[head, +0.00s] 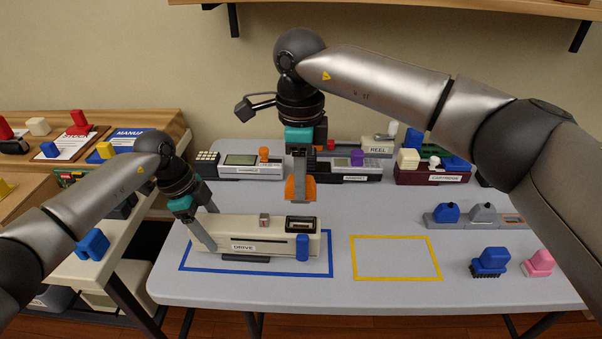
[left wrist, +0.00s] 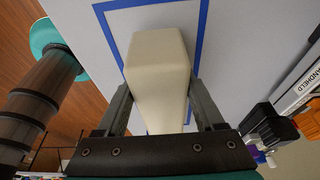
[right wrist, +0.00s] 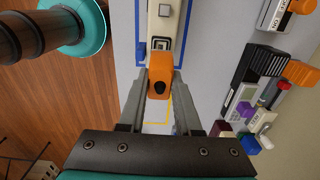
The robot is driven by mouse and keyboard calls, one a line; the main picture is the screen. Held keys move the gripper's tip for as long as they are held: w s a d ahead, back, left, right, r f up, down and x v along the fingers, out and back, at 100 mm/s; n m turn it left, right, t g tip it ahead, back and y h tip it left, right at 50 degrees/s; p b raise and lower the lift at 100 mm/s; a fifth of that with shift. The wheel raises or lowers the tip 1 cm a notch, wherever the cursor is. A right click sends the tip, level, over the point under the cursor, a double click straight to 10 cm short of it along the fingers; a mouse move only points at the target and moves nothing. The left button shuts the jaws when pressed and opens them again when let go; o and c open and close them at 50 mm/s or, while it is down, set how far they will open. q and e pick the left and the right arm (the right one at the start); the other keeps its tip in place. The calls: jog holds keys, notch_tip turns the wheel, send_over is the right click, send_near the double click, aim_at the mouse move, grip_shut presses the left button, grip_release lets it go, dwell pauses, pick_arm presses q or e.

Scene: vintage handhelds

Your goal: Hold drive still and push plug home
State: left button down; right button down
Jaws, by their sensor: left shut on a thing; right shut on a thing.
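The cream drive (head: 262,246), labelled DRIVE, lies inside a blue taped outline on the table. My left gripper (head: 208,240) is shut on its left end, and the left wrist view shows the drive's cream body (left wrist: 158,65) between both fingers. My right gripper (head: 301,180) is shut on an orange plug (head: 300,190) and holds it up near the drive's right end, apart from it in the head view. In the right wrist view the plug (right wrist: 160,75) sits between the fingertips, with the drive's dark square fitting (right wrist: 161,44) just beyond. The plug's lower end is hidden there.
A yellow taped outline (head: 351,258) to the right is empty. Blue (head: 490,262) and pink (head: 539,262) blocks stand at the front right. Labelled devices, including one marked REEL (head: 378,145), line the back. A grey rail (head: 460,218) with coloured pieces lies at right.

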pick_arm(q)
jog(key=shift+s+f, duration=0.2)
jog(key=shift+f, duration=0.15)
pick_arm(e)
jog(key=shift+f, duration=2.4)
jog(key=shift+f, duration=1)
jog(key=shift+f, duration=0.25)
jog(key=c, duration=0.5)
grip_release()
notch_tip(320, 180, up, 12)
jog(key=shift+r, duration=0.1)
dwell(0.7)
